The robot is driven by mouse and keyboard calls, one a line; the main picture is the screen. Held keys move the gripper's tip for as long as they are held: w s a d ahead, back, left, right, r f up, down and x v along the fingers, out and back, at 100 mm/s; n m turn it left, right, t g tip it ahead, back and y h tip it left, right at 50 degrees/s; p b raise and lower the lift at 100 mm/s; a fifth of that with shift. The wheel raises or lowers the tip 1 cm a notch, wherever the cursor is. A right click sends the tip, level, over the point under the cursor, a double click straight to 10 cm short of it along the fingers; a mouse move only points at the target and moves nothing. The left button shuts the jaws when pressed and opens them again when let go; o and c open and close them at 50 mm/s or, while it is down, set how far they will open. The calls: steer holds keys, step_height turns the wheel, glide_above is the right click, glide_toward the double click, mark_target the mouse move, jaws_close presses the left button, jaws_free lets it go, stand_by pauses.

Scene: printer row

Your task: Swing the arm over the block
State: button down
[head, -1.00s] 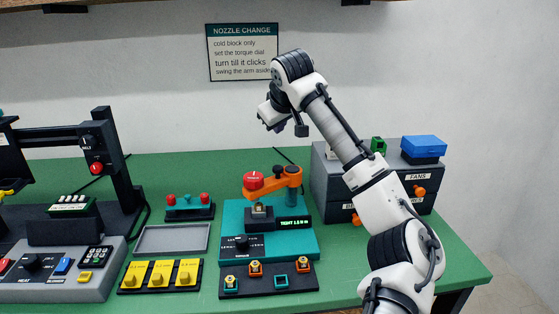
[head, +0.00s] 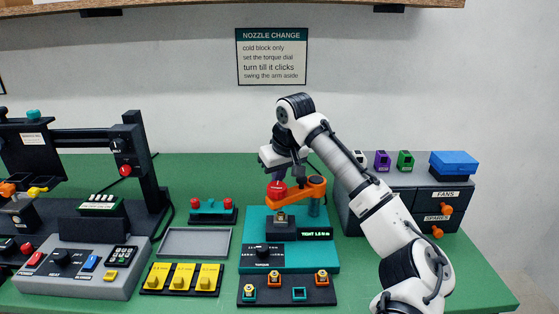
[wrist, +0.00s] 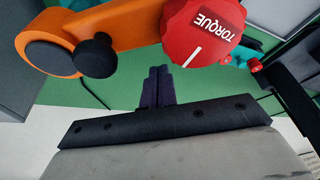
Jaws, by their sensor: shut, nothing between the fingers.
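The orange swing arm (head: 302,190) stands on its post on the teal station (head: 258,260). Its red torque knob (head: 277,188) hangs above the dark block (head: 280,229), seemingly apart from it. In the wrist view the orange arm (wrist: 125,22) crosses the top, with a black knob (wrist: 95,55) and the red knob (wrist: 202,32) labelled TORQUE. My gripper (head: 280,175) is shut and empty, close by the red knob. Its dark fingers also show in the wrist view (wrist: 158,85), between the two knobs. I cannot tell whether they touch the arm.
A grey tray (head: 194,256) and a yellow nozzle rack (head: 181,279) lie left of the station. A nozzle holder (head: 285,294) lies in front. Grey drawers (head: 409,215) with a blue box (head: 453,164) stand right. A printer (head: 84,270) fills the left side.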

mark_target(288, 191)
steer(key=shift+s+d+r, duration=0.1)
steer(key=shift+s+d, duration=0.3)
steer(key=shift+s, duration=0.3)
steer(key=shift+s+d+r, duration=0.1)
steer(key=shift+s+d, duration=0.3)
steer(key=shift+s, duration=0.25)
steer(key=shift+s+p, duration=0.1)
steer(key=shift+p, duration=0.25)
steer(key=shift+s+d+n+p, duration=0.25)
steer(key=shift+s+n+p, duration=0.25)
steer(key=shift+p, duration=0.05)
steer(key=shift+s+d, duration=0.1)
steer(key=shift+s, duration=0.1)
steer(key=shift+s+f+n, duration=0.1)
steer(key=shift+f+n, duration=0.15)
steer(key=shift+n, duration=0.25)
steer(key=shift+d, duration=0.1)
steer(key=shift+p, duration=0.35)
